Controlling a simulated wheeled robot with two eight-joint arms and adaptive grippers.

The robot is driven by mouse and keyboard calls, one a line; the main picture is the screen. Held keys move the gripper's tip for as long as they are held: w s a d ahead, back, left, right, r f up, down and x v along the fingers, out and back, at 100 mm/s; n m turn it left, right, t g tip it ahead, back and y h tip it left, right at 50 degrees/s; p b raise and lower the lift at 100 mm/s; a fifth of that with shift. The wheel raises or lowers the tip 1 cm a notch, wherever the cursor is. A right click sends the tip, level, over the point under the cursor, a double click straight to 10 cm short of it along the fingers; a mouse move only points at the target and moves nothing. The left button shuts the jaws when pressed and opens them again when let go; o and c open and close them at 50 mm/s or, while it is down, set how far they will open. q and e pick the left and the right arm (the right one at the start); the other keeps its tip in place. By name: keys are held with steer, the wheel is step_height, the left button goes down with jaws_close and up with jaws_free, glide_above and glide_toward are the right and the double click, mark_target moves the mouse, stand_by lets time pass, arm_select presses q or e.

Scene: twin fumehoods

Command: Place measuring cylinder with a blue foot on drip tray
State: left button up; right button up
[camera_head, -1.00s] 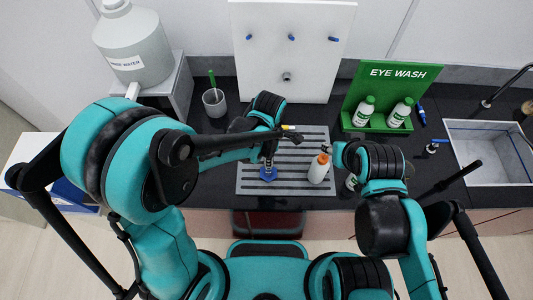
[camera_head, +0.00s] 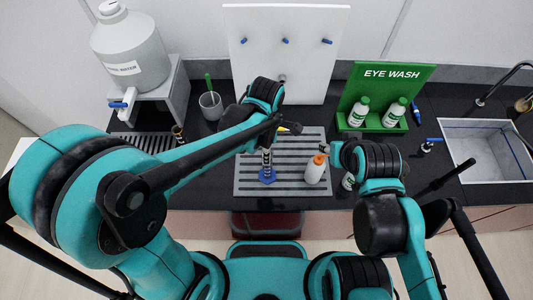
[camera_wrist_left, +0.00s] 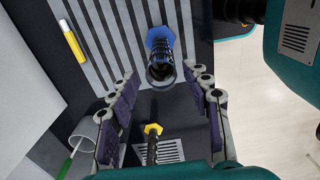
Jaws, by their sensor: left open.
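The measuring cylinder with a blue foot (camera_head: 267,172) stands upright on a large grey slatted mat. In the left wrist view its blue foot (camera_wrist_left: 160,40) and dark ringed tube show ahead of my left gripper (camera_wrist_left: 161,80). That gripper is open, with its fingers on either side of the tube's top in the picture; I see no contact. The drip tray (camera_head: 140,142) is a slotted grating at the left under the carboy's tap. My right gripper (camera_head: 337,148) is small and dark beside the orange-capped bottle; its jaws are unclear.
A second cylinder with a yellow foot (camera_wrist_left: 152,129) stands at the drip tray's right end. A mug with a green brush (camera_head: 210,105) stands behind. A white bottle (camera_head: 315,170) stands on the slatted mat (camera_head: 245,185) near the cylinder. A yellow-marked item (camera_wrist_left: 72,42) lies there too.

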arm_select(q)
step_height(320, 180, up, 6)
steer(key=s+a+r+m+t, duration=0.2)
steer(key=a+m+t, duration=0.1)
steer(key=a+m, duration=0.6)
steer(key=s+a+r+m+t, duration=0.3)
steer(key=a+m+t, duration=0.1)
steer(key=a+m, duration=0.5)
steer(key=shift+r+p, duration=0.15)
steer(key=shift+p, duration=0.2)
steer(key=shift+s+d, duration=0.1)
